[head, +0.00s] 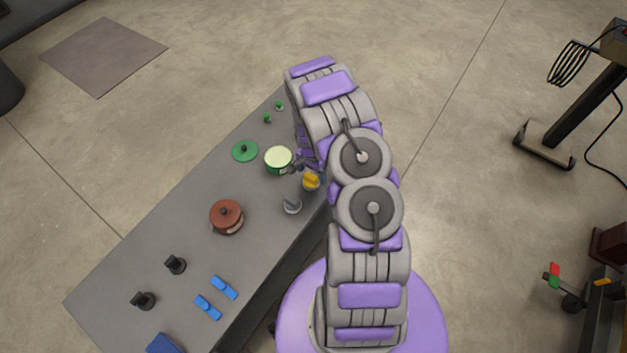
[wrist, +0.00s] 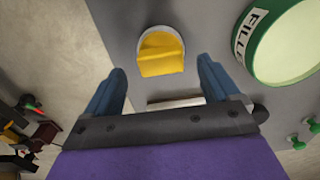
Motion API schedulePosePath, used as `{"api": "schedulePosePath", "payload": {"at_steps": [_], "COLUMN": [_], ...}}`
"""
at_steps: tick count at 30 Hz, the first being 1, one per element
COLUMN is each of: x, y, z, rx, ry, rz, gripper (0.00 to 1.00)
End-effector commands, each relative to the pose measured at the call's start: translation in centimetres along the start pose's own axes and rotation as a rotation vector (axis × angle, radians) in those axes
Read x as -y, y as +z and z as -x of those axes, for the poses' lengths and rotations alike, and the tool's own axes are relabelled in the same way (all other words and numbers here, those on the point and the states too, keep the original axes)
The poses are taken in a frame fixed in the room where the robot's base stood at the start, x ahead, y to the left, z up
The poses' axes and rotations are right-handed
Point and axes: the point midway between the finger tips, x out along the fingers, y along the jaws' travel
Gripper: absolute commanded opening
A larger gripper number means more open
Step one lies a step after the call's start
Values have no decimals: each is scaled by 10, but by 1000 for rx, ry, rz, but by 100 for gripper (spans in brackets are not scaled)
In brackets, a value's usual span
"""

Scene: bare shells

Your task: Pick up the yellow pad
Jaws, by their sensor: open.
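The yellow pad (wrist: 161,55) shows in the wrist view inside a pale rounded rim on the grey surface, just beyond my fingertips and roughly midway between them. In the head view the yellow pad (head: 311,180) is near the right edge of the long grey table (head: 178,215), beside my arm. My gripper (wrist: 162,74) is open and empty, its two blue-grey fingers spread either side of the pad's line. In the head view my arm partly hides the gripper. I cannot tell how high the fingers are above the pad.
A green tin with a pale top (wrist: 290,42) stands close to my right finger. A green lid (head: 245,151), a grey piece (head: 292,205), a brown pot (head: 227,216), blue pieces (head: 223,288) and black knobs (head: 176,265) are spread along the table.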

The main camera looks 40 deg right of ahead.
Motion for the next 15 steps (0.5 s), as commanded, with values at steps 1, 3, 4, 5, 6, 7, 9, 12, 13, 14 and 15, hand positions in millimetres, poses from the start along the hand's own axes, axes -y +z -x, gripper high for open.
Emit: {"api": "schedulePosePath", "payload": {"at_steps": [1,3,4,5,6,7,9,12,13,14,15], "x": [0,0,0,0,-1,-1,-2,-3,-3,-3,-3], "y": [2,1,1,0,-2,-3,-5,-8,-9,-9,-8], "z": [-10,-20,-23,-26,-28,-29,-30,-30,-30,-30,-30], "rx": [-1,-2,-1,0,2,4,7,11,12,12,12], "ry": [2,1,1,0,-1,-2,-4,-5,-5,-5,-5], "rz": [2,2,2,2,2,1,0,0,0,0,0], "gripper": [89,89,89,89,89,89,89,89,87,84,80]}}
